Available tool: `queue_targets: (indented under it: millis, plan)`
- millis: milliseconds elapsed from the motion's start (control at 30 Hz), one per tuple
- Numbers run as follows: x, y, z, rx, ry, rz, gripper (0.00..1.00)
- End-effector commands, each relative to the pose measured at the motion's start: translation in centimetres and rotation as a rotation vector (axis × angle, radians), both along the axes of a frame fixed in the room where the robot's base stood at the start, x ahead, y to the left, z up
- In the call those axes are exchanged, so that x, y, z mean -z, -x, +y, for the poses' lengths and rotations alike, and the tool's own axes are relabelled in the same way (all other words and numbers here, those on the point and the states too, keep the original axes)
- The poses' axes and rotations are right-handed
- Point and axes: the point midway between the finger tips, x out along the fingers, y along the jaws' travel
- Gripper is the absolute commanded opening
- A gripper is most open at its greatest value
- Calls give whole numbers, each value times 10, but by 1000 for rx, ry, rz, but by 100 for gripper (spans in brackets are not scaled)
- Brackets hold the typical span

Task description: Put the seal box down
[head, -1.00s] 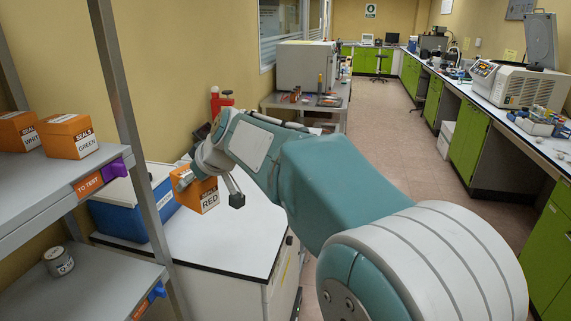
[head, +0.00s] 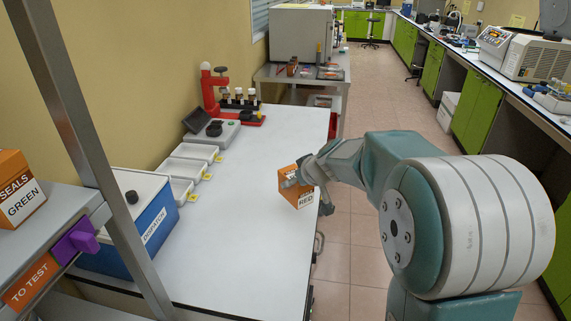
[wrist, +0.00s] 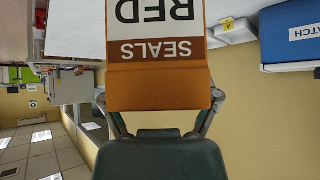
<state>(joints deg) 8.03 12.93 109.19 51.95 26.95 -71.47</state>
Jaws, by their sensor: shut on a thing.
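The orange seal box (head: 297,187), with a white label reading RED, is in my gripper (head: 306,182) at the right side of the white bench top (head: 240,225). In the wrist view the same box (wrist: 158,80) fills the upper middle, its lettering upside down, with the fingers closed on its two sides. In the head view my gripper partly hides the box. I cannot tell whether the box's bottom touches the bench top or is just above it.
A blue DISPATCH box (head: 135,235) stands at the bench's left. White trays (head: 188,167), a red stand (head: 210,92) and bottles line the wall side. A shelf at left holds a GREEN seal box (head: 18,190). The bench's middle and front are clear.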

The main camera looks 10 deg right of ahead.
Motion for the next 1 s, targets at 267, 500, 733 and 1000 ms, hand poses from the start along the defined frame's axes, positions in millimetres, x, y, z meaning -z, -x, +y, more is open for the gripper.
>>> queue_targets:
  millis: [267,500,733,1000]
  plan:
    - [24,-49,3,-1,-1,1,29]
    - [48,-94,8,-1,-1,4,29]
    - [84,-124,11,-1,-1,1,29]
    - [109,-138,12,-1,-1,3,29]
